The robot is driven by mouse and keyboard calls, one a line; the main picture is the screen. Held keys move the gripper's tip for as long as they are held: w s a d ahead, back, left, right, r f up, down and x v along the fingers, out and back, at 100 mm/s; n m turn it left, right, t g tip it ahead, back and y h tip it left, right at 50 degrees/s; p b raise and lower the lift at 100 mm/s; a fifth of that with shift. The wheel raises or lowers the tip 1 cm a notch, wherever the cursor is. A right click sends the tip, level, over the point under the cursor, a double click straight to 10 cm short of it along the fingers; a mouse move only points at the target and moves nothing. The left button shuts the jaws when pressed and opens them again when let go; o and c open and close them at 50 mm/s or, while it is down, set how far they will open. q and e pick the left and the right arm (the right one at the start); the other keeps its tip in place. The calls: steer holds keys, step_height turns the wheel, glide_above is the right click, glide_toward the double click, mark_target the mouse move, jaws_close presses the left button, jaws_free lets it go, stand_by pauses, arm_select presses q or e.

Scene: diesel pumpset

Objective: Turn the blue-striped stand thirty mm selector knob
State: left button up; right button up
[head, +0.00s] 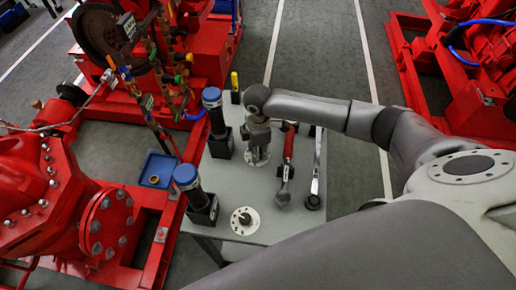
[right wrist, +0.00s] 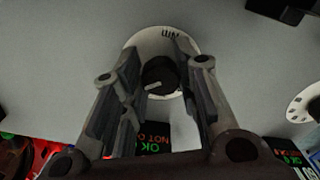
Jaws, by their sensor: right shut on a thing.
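A black selector knob (right wrist: 160,76) with a white pointer mark sits on a round white dial (right wrist: 160,40) in the right wrist view. My right gripper (head: 258,154) reaches down onto this dial on the grey table in the head view, hiding most of the knob there. Its two fingers stand on either side of the knob and are shut on it. A second black knob on a white dial (head: 245,220) stands nearer on the table, free. Two blue-topped black stands (head: 212,112) (head: 187,178) are along the table's left side. My left gripper is not in view.
A red-handled wrench (head: 286,165) and a grey wrench (head: 315,172) lie just right of my gripper. A blue tray (head: 158,170) is left of the table. Red pump machinery (head: 60,200) fills the left. A small display (right wrist: 153,139) is near the knob.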

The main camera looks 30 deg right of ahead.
steer(key=shift+w+r+n+p, duration=0.1)
steer(key=shift+r+n+p, duration=0.05)
steer(key=shift+n+p, duration=1)
steer(key=shift+n, duration=1.15)
steer(key=shift+w+n+p, duration=0.1)
steer(key=shift+n+p, duration=0.4)
steer(key=shift+n, duration=0.6)
steer(key=o, duration=1)
